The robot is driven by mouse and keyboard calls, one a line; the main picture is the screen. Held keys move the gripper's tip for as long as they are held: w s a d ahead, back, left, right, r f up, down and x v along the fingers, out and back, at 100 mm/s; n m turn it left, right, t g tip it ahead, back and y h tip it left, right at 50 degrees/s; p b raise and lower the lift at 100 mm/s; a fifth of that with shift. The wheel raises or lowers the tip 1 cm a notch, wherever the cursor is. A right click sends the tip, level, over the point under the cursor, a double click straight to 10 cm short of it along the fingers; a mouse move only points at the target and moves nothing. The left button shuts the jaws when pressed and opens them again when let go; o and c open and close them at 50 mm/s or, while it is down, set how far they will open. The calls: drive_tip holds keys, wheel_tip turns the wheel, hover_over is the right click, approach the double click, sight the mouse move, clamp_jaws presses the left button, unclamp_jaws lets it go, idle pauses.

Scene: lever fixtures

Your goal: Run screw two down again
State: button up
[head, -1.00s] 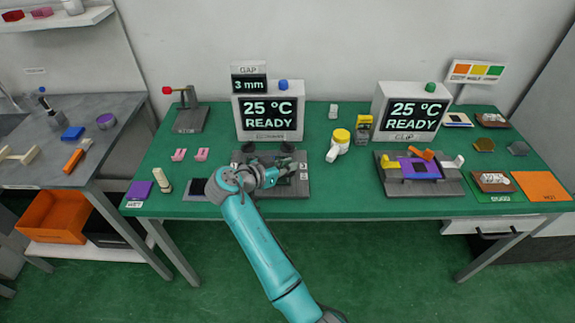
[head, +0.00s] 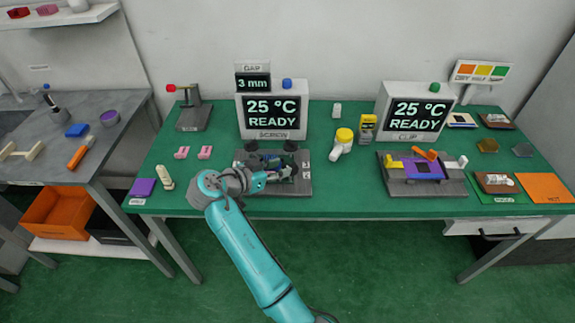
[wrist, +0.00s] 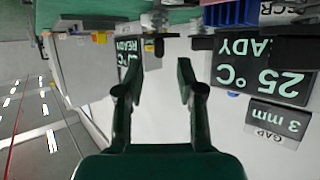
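The screw fixture (head: 305,187) is a dark grey base below the left display, which is labelled SCREW. Dark round knobs show at its back. My gripper (head: 286,173) is over the fixture, and its arm covers part of it, so I cannot make out screw two in the head view. In the wrist view my gripper (wrist: 158,68) has its two dark fingers apart with nothing between them. A small metallic screw-like part (wrist: 156,20) shows beyond the fingertips, near the top edge. A blue ribbed block (wrist: 228,13) is right of it.
The left display (head: 270,117) reads 25 °C READY, and the gap display (head: 253,83) above it reads 3 mm. The clip fixture (head: 452,187) stands to the right. Pink clips (head: 204,153) lie left.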

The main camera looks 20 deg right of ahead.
drive_tip(key=v, duration=0.6)
drive_tip(key=shift+s+a, duration=0.15)
drive_tip(key=shift+a, duration=0.1)
drive_tip(key=shift+a, duration=0.1)
